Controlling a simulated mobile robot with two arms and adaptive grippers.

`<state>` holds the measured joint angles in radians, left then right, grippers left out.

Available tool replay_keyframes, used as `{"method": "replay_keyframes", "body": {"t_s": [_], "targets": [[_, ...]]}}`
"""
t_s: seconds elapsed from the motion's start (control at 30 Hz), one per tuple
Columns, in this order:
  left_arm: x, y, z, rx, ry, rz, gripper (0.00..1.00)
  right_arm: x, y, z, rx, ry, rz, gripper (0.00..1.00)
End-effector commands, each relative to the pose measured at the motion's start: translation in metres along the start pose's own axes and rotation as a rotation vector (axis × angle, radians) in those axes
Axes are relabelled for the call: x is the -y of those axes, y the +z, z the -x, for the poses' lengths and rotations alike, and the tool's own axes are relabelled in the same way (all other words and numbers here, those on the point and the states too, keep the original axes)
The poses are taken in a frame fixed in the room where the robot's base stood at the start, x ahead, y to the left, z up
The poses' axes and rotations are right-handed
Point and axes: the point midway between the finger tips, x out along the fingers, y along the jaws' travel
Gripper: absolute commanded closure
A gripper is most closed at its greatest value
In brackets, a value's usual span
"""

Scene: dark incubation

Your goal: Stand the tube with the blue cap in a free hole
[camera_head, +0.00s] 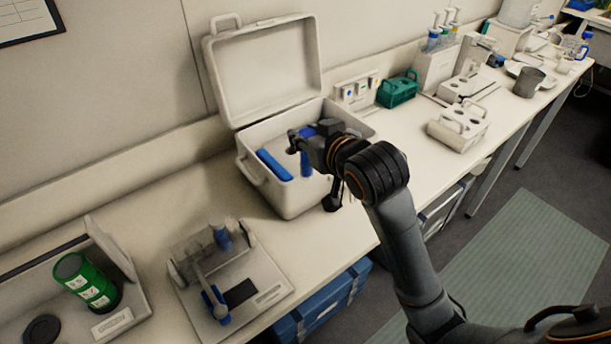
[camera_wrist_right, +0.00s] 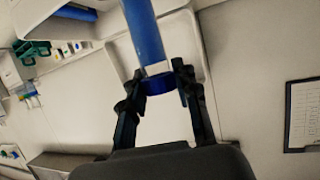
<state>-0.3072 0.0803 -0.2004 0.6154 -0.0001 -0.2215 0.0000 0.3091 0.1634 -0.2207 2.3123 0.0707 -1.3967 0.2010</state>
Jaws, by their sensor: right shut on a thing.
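My right gripper (camera_head: 305,140) is shut on a blue tube (camera_head: 306,164), over the open white cooler box (camera_head: 287,203). In the right wrist view, the fingers (camera_wrist_right: 160,88) grip the tube's blue cap (camera_wrist_right: 159,84); a pale band and the long blue body (camera_wrist_right: 143,32) extend beyond it. In the head view the tube hangs roughly upright, its lower end inside the box outline; I cannot tell whether it touches anything. A white rack with holes (camera_head: 458,128) and a green rack (camera_head: 397,90) stand farther right. Their holes are too small to judge fully. My left gripper is not in view.
The box's raised lid (camera_head: 265,70) stands behind my gripper. A blue block (camera_head: 274,165) lies inside the box. A grey device with blue parts (camera_head: 262,275) and a green container (camera_head: 85,280) stand at left. Bench between box and white rack is mostly clear.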

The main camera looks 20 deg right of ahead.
Motion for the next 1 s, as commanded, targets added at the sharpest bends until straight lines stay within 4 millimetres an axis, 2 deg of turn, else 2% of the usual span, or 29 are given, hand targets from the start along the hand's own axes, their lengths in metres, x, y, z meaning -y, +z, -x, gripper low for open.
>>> {"method": "replay_keyframes", "body": {"t_s": [0.17,0.43,0.6,0.73,0.93,1.0], "targets": [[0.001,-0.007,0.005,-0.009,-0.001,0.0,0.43,-0.009,-0.004,-0.02,0.008,0.002,0.002,1.0],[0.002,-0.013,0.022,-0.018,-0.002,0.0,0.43,-0.037,-0.002,-0.086,0.007,0.001,0.002,1.0],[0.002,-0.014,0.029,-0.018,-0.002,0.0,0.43,-0.049,0.02,-0.123,0.008,0.0,0.001,1.0],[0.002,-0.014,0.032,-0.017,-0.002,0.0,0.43,-0.055,0.03,-0.141,0.005,0.0,0.001,1.0],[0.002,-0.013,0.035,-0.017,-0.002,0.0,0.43,-0.06,0.039,-0.155,0.004,0.0,0.002,1.0],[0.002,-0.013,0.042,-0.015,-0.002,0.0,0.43,-0.06,0.047,-0.159,0.008,-0.001,0.001,1.0]]}}
